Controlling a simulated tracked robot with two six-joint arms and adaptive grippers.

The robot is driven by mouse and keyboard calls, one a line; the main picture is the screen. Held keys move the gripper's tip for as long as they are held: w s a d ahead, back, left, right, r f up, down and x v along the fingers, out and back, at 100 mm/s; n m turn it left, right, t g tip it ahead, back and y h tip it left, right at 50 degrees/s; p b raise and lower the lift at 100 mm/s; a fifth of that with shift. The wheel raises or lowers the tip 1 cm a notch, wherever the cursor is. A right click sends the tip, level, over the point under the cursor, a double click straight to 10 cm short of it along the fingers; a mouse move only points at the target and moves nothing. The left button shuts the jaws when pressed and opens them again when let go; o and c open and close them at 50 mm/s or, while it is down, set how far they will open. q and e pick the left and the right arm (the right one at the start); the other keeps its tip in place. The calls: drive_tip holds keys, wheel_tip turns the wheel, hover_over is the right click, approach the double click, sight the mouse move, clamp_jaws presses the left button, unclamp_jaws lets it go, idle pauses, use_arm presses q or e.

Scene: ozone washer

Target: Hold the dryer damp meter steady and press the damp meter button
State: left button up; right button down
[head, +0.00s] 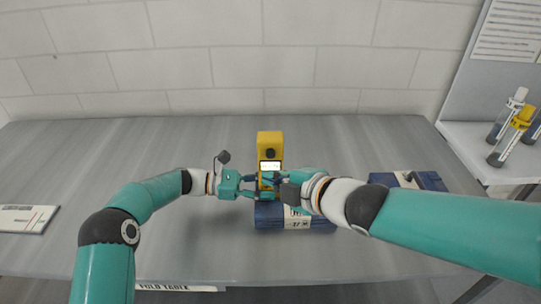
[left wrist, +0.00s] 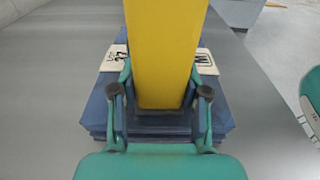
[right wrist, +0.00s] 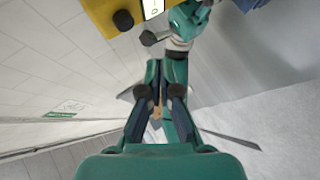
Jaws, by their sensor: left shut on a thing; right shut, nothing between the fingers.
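My left gripper (head: 259,190) is shut on the meter's lower part from the left. In the left wrist view its fingers lie on both sides of the yellow body (left wrist: 165,50). My right gripper (head: 275,184) is shut and empty, in front of the meter and below the button. The right wrist view shows its closed fingertips (right wrist: 166,68) apart from the button (right wrist: 123,19).
A blue labelled stack (head: 295,222) lies at the meter's base. Another blue item (head: 428,181) lies to the right, partly behind my right arm. A white card (head: 27,218) lies at far left. Capped tubes (head: 512,135) stand on a side shelf at right. The table behind is clear.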

drive_tip(key=shift+w, duration=1.75)
drive_tip(key=shift+w, duration=0.15)
drive_tip(key=shift+w, duration=0.25)
drive_tip(key=shift+w, duration=0.55)
idle(0.7)
drive_tip(key=shift+s, duration=1)
drive_tip(key=shift+s, duration=0.1)
drive_tip(key=s, duration=0.4)
drive_tip(key=shift+s, duration=0.4)
